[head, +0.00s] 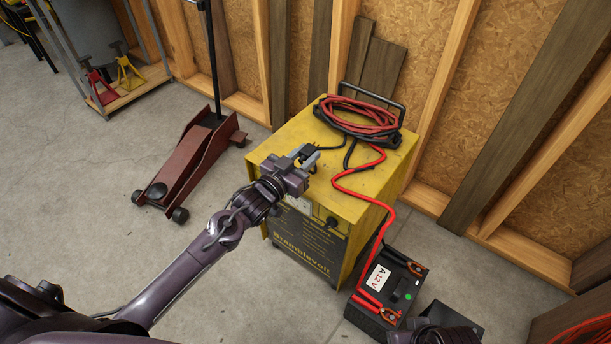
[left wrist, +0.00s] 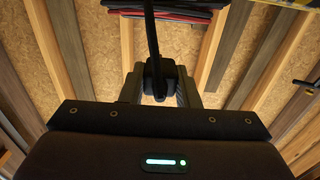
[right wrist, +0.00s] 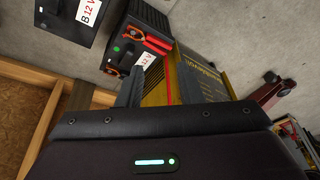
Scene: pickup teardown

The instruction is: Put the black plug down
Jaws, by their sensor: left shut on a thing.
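My left gripper (head: 309,157) is shut on the black plug (left wrist: 159,72), just over the front left part of the yellow charger's top (head: 368,181). In the left wrist view the plug sits between the two fingers, with its black cord running up and away. In the head view the fingers mostly hide the plug; its cord (head: 331,147) leads toward the coil on the charger. I cannot tell whether the plug touches the top. My right gripper (right wrist: 168,88) is open and empty, with its fingers apart, near the battery and the charger.
Red and black cables (head: 362,116) lie coiled on the charger. Red clamps rest on the battery marked A (head: 384,284); a battery marked B (right wrist: 78,18) is beside it. A red floor jack (head: 190,160) stands left. A stud wall is behind.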

